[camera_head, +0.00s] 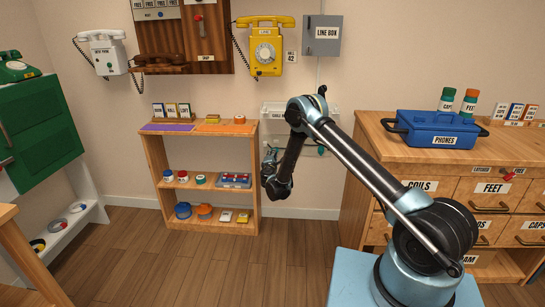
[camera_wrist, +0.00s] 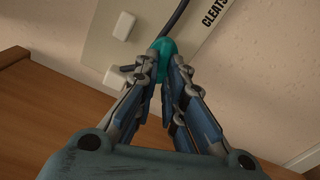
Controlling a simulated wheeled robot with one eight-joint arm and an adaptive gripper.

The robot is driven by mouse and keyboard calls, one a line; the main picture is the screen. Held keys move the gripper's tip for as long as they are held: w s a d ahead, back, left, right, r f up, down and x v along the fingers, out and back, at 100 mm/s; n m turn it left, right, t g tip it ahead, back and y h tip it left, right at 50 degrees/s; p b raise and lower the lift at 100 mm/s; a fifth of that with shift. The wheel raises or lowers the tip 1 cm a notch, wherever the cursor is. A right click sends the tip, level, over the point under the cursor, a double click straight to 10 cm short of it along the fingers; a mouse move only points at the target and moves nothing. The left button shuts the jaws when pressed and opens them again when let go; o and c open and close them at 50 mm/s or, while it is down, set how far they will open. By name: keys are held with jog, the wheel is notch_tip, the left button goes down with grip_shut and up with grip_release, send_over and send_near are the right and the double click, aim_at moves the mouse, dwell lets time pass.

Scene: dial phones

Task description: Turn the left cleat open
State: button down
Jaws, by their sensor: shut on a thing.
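In the wrist view, a teal cleat (camera_wrist: 165,47) sits on a pale board (camera_wrist: 98,42) with a partly visible label reading "CLEATS". My gripper (camera_wrist: 165,72) is closed around the lower part of the teal piece, with one finger on each side. A dark cord (camera_wrist: 177,18) runs up from the cleat. In the head view, the pale wall board (camera_head: 332,112) is partly hidden behind my arm. A small teal piece (camera_head: 321,150) shows right of the arm. My wrist hides much of the gripper's contact there.
White blocks (camera_wrist: 124,26) are on the board beside the cleat. A low wooden shelf (camera_head: 152,165) with small items stands left of my arm. A wooden cabinet (camera_head: 372,150) carrying a blue phone box (camera_head: 412,135) stands to the right. Floor (camera_head: 190,265) is clear between.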

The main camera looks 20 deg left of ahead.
jog(key=shift+s+f+n, duration=0.1)
jog(key=shift+f+n, duration=0.15)
jog(key=shift+n, duration=0.75)
jog(key=c, duration=1.7)
grip_release()
jog(key=v, duration=0.7)
jog(key=shift+s+f, duration=0.1)
jog(key=shift+s, duration=0.05)
